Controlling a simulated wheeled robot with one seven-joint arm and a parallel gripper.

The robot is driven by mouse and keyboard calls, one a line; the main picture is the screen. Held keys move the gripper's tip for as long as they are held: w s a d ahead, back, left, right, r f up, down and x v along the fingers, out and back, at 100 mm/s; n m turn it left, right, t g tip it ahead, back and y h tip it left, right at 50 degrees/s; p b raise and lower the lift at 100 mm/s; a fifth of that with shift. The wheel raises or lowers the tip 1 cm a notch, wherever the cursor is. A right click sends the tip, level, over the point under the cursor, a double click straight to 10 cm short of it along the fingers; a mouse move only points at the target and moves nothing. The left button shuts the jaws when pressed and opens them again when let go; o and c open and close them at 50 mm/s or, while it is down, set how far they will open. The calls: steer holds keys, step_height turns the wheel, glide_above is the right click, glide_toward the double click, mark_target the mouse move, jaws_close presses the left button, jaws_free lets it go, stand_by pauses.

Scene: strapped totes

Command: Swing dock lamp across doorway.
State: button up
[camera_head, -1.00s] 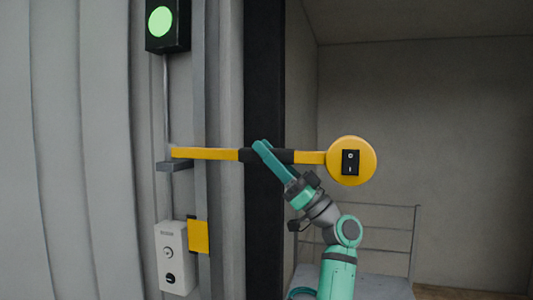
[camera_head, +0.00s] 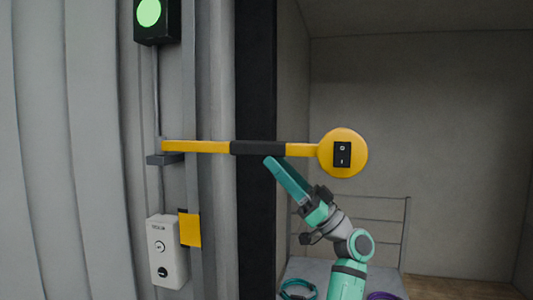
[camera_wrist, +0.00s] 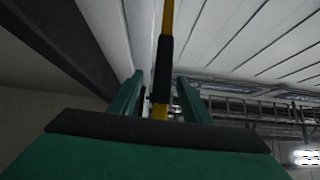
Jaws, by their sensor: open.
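The dock lamp has a yellow arm (camera_head: 200,147) hinged on a wall bracket at the left, with a black grip sleeve (camera_head: 258,147) along its middle. Its round yellow head (camera_head: 343,153) carries a black switch and reaches across the front of the doorway. My gripper (camera_head: 272,163) is open just below the sleeve, apart from it as far as the head view shows. In the wrist view, the sleeve (camera_wrist: 162,68) and yellow arm run between and beyond my two teal fingers (camera_wrist: 160,95). Contact cannot be told there.
A green signal light (camera_head: 149,13) is high on the left wall. A white control box (camera_head: 167,251) and a yellow plate (camera_head: 190,229) are below the bracket. A dark door post (camera_head: 257,80) edges the opening. A railed platform with teal and purple coils is behind my arm.

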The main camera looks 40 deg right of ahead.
steer(key=v, duration=0.4)
stand_by(0.5)
